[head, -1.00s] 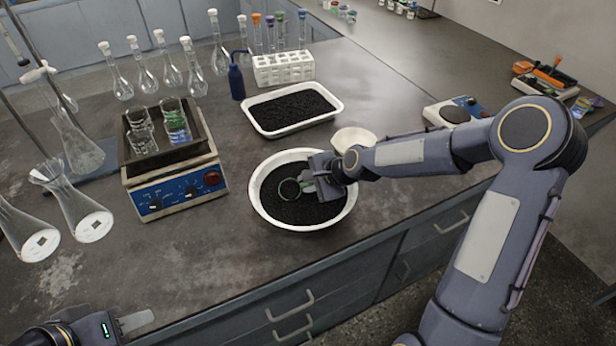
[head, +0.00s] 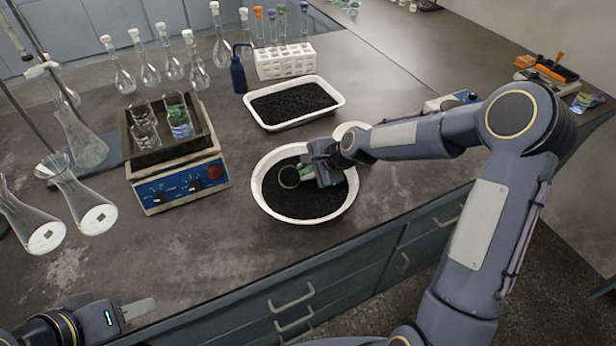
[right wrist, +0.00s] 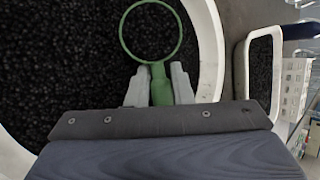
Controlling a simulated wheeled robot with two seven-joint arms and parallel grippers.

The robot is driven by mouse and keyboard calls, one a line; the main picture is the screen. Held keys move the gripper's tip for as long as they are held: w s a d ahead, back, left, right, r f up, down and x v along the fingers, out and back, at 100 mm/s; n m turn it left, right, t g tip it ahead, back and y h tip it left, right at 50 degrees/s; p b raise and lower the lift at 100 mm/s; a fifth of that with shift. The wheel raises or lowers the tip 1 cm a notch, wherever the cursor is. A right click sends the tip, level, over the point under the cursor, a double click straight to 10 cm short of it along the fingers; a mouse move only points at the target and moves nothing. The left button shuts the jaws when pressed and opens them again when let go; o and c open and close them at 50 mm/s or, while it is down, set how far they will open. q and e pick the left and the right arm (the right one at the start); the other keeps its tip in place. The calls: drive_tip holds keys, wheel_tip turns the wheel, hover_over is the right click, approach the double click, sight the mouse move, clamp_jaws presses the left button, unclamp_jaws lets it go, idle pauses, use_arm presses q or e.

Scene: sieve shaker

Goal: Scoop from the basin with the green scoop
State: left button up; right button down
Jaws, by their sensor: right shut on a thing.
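The white round basin (head: 263,206) stands on the bench and holds black granules (head: 305,203). My right gripper (head: 318,170) is over the basin's back right part. It is shut on the handle of the green scoop (head: 289,177). In the right wrist view the scoop (right wrist: 126,45) shows as a green ring over the granules (right wrist: 60,70), its handle between the fingertips (right wrist: 159,85). Black shows inside the ring; I cannot tell whether it is a load or the granules below. My left gripper (head: 138,308) is at the lower left, away from the basin; its finger gap is unclear.
A white tray (head: 335,87) of black granules lies behind the basin. A small white bowl (head: 350,130) sits partly hidden behind my right arm. A blue shaker (head: 180,190) with beakers stands left, flasks (head: 85,205) further left. A test-tube rack (head: 284,62) stands at the back.

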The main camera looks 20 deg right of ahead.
drive_tip(key=shift+w+b, duration=0.1)
drive_tip(key=shift+b, duration=0.2)
drive_tip(key=shift+r+p, duration=0.45)
drive_tip(key=shift+p, duration=0.4)
drive_tip(key=r+g+p, duration=0.1)
drive_tip(key=p, duration=0.4)
drive_tip(key=w+r+g+p, duration=0.1)
drive_tip(key=r+g+p, duration=0.1)
drive_tip(key=p, duration=0.4)
drive_tip(key=shift+m+h, duration=0.3)
drive_tip(key=shift+m, duration=0.1)
drive_tip(key=shift+r+g+p, duration=0.1)
drive_tip(key=shift+g+p, duration=0.3)
drive_tip(key=shift+p, duration=0.3)
